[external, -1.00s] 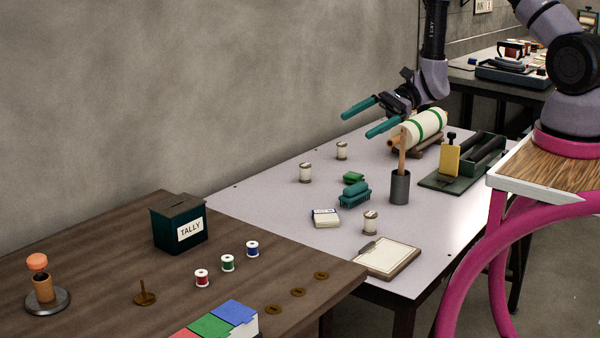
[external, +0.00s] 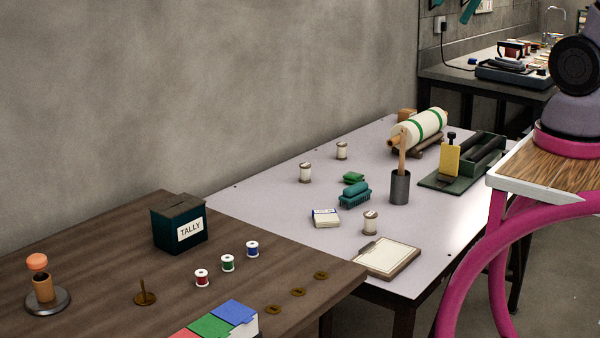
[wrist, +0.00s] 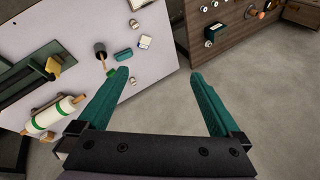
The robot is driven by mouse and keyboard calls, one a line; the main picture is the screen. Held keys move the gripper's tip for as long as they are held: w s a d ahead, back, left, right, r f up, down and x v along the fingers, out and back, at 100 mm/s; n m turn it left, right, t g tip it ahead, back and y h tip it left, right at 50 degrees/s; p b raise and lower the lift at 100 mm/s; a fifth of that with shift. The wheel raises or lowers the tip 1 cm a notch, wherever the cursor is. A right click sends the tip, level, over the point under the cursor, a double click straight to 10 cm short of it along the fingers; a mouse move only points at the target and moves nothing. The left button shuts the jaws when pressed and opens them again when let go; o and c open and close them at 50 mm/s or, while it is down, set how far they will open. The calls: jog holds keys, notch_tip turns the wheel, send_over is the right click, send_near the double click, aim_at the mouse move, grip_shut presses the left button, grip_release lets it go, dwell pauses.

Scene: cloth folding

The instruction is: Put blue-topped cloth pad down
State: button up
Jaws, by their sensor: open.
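My gripper (wrist: 158,80) is open in the wrist view, with nothing between its teal fingers. In the external view only its fingertips (external: 470,10) show, high at the top edge. A small white pad with a blue band on top (external: 325,217) lies flat on the pale table (external: 270,195). It also shows beyond my fingers in the wrist view (wrist: 145,42). A blue-topped block (external: 235,312) sits beside green and red ones at the brown table's front edge, partly cut off. I cannot tell which of these is the cloth pad.
Near the white pad are a teal brush (external: 354,195), a green folded piece (external: 353,178), a clipboard (external: 388,257), several spools, and a dark cup (external: 400,188). A cream roll (external: 420,128) lies farther back. The brown table holds a tally box (external: 179,222). The pale table's left part is clear.

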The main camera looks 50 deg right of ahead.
jog(key=s+d+r+n+t+h, duration=0.1)
jog(key=s+d+r+t+h, duration=0.1)
jog(key=s+d+r+t, duration=0.1)
jog(key=shift+r, duration=0.6)
jog(key=shift+d, duration=0.1)
jog(key=w+d+r+m+g, duration=0.15)
jog(key=w+d+m, duration=0.25)
jog(key=w, duration=1.1)
jog(key=w+d+f+m, duration=0.2)
jog(key=w+d+f, duration=0.25)
jog(key=w, duration=0.35)
jog(key=w+d+f+m, duration=0.25)
jog(key=w+d, duration=0.35)
jog(key=w, duration=0.3)
jog(key=w+d+f+m+g, duration=0.1)
jog(key=w+d+f+m, duration=0.1)
jog(key=w+d+f, duration=0.35)
jog(key=w+d+f+m, duration=0.1)
jog(key=w+d+f, duration=0.1)
jog(key=d+f, duration=0.65)
jog(key=w+d+f+m+g, duration=0.1)
jog(key=w+d+f+m, duration=0.2)
jog(key=f, duration=0.8)
jog(key=w+a+f+n, duration=0.1)
jog(key=w+f, duration=0.3)
jog(key=f, duration=0.6)
jog(key=shift+a, duration=0.35)
